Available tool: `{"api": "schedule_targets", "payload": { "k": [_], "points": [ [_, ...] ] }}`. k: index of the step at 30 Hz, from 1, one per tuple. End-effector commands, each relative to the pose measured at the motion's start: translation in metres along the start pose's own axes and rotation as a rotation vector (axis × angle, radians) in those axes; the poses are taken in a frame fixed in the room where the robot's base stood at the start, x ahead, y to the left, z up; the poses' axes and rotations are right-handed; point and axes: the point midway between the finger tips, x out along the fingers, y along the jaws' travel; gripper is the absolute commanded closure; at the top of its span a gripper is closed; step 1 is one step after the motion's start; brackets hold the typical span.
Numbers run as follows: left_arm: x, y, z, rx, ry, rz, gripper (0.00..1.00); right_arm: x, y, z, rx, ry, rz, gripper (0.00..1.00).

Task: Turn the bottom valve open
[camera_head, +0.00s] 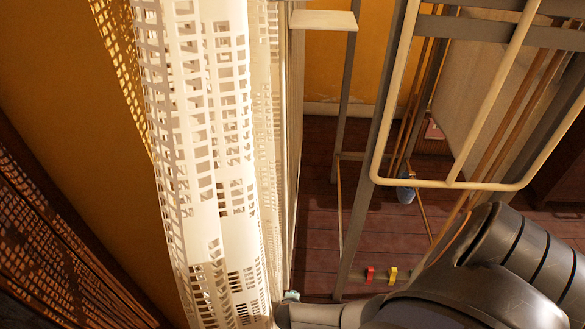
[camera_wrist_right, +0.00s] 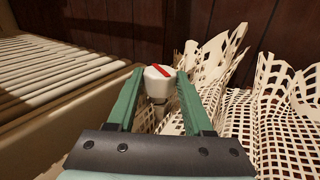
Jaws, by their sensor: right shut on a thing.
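The valve (camera_wrist_right: 158,71) is a white round knob with a red stripe across its top, seen in the right wrist view. My right gripper (camera_wrist_right: 160,80) has its two green fingers on either side of the knob and is shut on it. Below the knob, a pale stem shows between the fingers. In the head view my right arm comes in from the lower right, and only a small greenish part of its gripper (camera_head: 291,296) shows beside the curtain's lower end. The valve is hidden there. My left gripper is in neither view.
A white perforated curtain (camera_head: 215,150) hangs close to my right gripper; its lacy cloth (camera_wrist_right: 275,110) also lies right of the knob. A pale slatted unit (camera_wrist_right: 55,75) stands left of it. A metal frame (camera_head: 362,180) rises at right over a dark wooden floor (camera_head: 320,240).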

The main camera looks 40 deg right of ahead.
Motion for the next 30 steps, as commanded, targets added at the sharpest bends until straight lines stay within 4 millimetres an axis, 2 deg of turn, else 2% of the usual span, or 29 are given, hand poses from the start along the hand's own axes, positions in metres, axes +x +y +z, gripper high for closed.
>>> {"api": "schedule_targets", "payload": {
  "k": [10, 11, 18, 30],
  "points": [
    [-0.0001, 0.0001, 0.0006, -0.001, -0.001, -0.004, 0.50, 0.0006, -0.0003, 0.0026, 0.003, -0.004, 0.008, 1.00],
    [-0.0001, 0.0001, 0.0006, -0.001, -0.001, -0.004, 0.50, 0.0006, -0.0003, 0.0026, 0.003, -0.004, 0.007, 0.47],
    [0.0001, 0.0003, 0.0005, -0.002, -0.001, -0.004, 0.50, 0.0002, -0.0001, 0.0012, 0.002, -0.002, 0.007, 0.20],
    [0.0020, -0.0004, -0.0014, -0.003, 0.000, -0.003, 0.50, -0.0023, 0.0020, 0.0004, 0.001, 0.000, 0.007, 0.19]
  ]
}}
